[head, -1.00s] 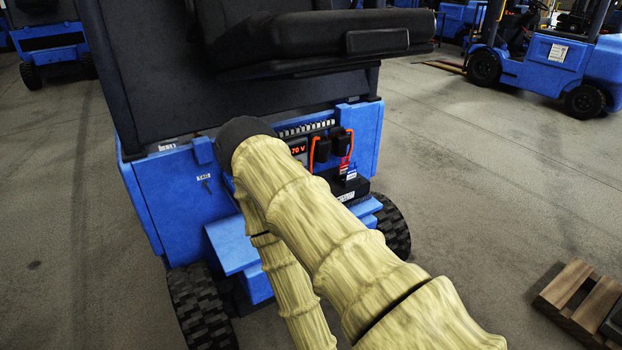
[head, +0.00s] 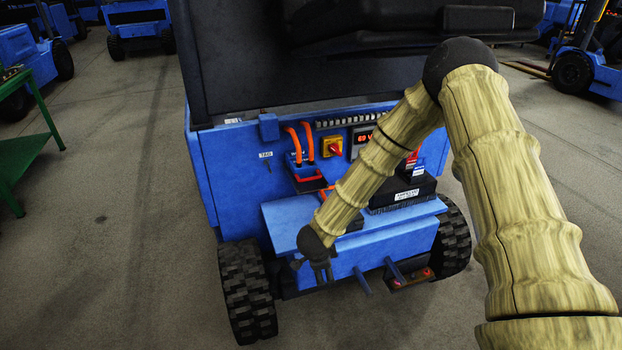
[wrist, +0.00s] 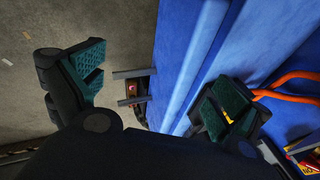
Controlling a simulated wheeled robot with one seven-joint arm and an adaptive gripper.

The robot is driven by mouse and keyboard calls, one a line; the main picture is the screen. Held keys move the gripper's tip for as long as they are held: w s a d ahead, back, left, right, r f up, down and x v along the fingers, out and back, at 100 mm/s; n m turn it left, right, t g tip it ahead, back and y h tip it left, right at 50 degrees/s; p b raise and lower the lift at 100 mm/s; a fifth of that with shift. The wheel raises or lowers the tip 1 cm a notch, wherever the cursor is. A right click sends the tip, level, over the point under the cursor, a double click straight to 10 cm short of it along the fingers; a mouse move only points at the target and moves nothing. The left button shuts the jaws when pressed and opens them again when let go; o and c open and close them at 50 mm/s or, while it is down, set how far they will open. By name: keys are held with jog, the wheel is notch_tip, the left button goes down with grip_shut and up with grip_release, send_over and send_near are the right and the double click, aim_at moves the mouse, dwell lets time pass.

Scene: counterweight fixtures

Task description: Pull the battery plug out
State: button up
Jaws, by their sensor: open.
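On the blue truck's rear panel (head: 235,165), two thick orange cables (head: 306,142) loop down into a dark plug block with a red handle (head: 308,179), which looks like the battery plug. It appears seated at the panel above the blue ledge. The orange cables also show at the right edge of the wrist view (wrist: 285,84). My gripper (head: 322,275) hangs in front of the ledge, below the plug and apart from it. In the wrist view its two green-padded fingers (wrist: 157,92) are spread wide with nothing between them. The right finger partly covers the cables' ends.
A red and yellow rotary switch (head: 332,147) and a lit display (head: 362,138) sit right of the plug. A labelled black box (head: 404,193) stands on the ledge. My forearm hides part of the panel. A green table (head: 38,150) stands at left. Floor between is clear.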

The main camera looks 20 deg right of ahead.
jog(key=w+d+r+m, duration=0.2)
jog(key=w+r+m, duration=0.7)
jog(key=w+r, duration=0.35)
jog(key=m+y+b, duration=0.2)
jog(key=m+y, duration=0.1)
jog(key=m, duration=0.4)
send_near(310, 178)
jog(key=p+x, duration=0.1)
jog(key=x, duration=0.7)
jog(key=shift+d, duration=0.1)
